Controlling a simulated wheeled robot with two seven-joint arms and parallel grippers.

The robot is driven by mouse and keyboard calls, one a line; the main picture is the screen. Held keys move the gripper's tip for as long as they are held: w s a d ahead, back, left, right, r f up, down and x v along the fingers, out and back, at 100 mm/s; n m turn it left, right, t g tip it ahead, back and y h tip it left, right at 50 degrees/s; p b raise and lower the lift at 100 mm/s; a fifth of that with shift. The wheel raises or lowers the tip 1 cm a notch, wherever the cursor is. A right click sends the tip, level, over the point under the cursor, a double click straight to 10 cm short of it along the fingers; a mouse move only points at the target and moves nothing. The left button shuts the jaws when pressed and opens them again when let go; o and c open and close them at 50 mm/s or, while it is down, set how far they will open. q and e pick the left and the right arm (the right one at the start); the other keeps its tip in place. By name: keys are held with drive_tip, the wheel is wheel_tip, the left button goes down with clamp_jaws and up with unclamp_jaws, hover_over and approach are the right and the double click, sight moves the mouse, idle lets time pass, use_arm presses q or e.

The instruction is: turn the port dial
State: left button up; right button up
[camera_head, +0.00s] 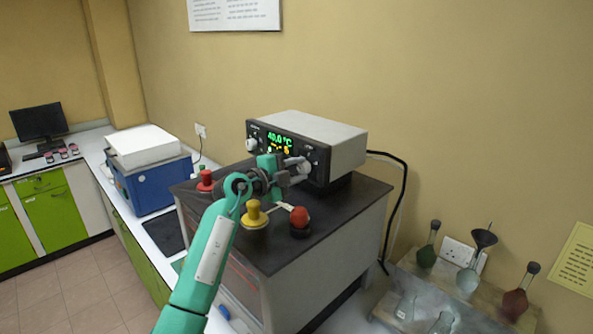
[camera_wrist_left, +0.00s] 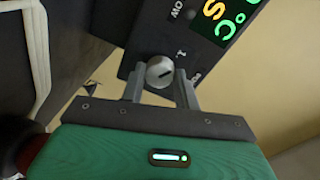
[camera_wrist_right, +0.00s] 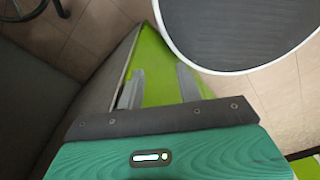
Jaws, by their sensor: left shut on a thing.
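The instrument (camera_head: 325,136) is a grey-white box with a black front panel, lit with green and yellow digits reading about 40.0 °C. A silver round dial (camera_wrist_left: 160,72) with a dark pointer line sits on the panel; in the head view it is at the panel's right end (camera_head: 304,166). My left gripper (camera_wrist_left: 160,88) is shut on this dial, one finger on each side, and it also shows in the head view (camera_head: 294,170). Its arm partly hides the lower panel. My right gripper (camera_wrist_right: 160,88) is open and empty, seen only in its own wrist view, above the floor.
A blue box (camera_head: 150,185) stands left. Flasks (camera_head: 467,280) stand on a low rack at the right.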

use_arm(q)
drive_tip(key=shift+f, duration=0.1)
drive_tip(key=o, duration=1)
drive_tip(key=shift+c, duration=0.2)
drive_tip(key=shift+s+a, duration=0.15)
drive_tip(key=shift+a, duration=0.1)
drive_tip(key=b+v, duration=0.6)
drive_tip(key=v, duration=0.7)
